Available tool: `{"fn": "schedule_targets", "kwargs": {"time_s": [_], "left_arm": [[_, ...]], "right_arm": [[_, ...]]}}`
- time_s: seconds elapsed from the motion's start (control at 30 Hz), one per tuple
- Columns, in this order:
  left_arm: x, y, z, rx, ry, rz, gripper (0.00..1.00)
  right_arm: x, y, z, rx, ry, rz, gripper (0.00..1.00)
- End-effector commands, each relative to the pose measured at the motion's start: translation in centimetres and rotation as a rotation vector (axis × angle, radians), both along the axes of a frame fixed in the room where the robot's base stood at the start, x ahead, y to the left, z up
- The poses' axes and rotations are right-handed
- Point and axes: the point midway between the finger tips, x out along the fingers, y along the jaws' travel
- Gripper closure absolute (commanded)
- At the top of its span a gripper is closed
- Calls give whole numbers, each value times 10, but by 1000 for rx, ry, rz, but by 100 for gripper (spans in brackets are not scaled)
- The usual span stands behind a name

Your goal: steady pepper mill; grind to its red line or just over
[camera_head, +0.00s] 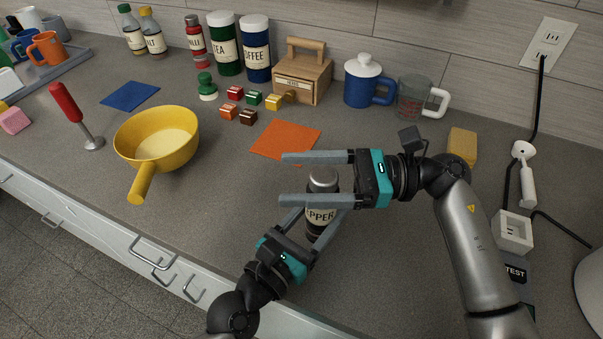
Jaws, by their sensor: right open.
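The pepper mill (321,217) stands upright on the counter, dark with a cream label and a silvery cap (323,177). My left gripper (324,212) comes in low from the front, with one finger on each side of the mill's body, and looks shut on it. Its fingers hide part of the label. My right gripper (282,179) reaches in from the right and is open. In the picture the cap shows between its two fingers, and the nearer finger crosses in front of the mill. I cannot tell whether they touch the cap. The red line is not visible.
An orange cloth (285,139) lies just behind the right gripper. A yellow pan (157,138) stands left. A wooden box (303,77), blue mug (366,84) and glass jug (413,97) stand behind. A yellow sponge (462,145) and white socket box (513,232) lie right.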

Motion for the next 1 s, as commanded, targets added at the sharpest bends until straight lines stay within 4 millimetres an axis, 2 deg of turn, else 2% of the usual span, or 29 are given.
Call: {"fn": "schedule_targets", "kwargs": {"time_s": [0.07, 0.77, 1.0], "left_arm": [[0, 0, 0, 1, 1, 0, 97], [0, 0, 0, 1, 1, 0, 97], [0, 0, 0, 1, 1, 0, 97]], "right_arm": [[0, 0, 0, 0, 0, 0, 21], [0, 0, 0, 0, 0, 0, 100], [0, -1, 0, 0, 0, -12, 100]]}}
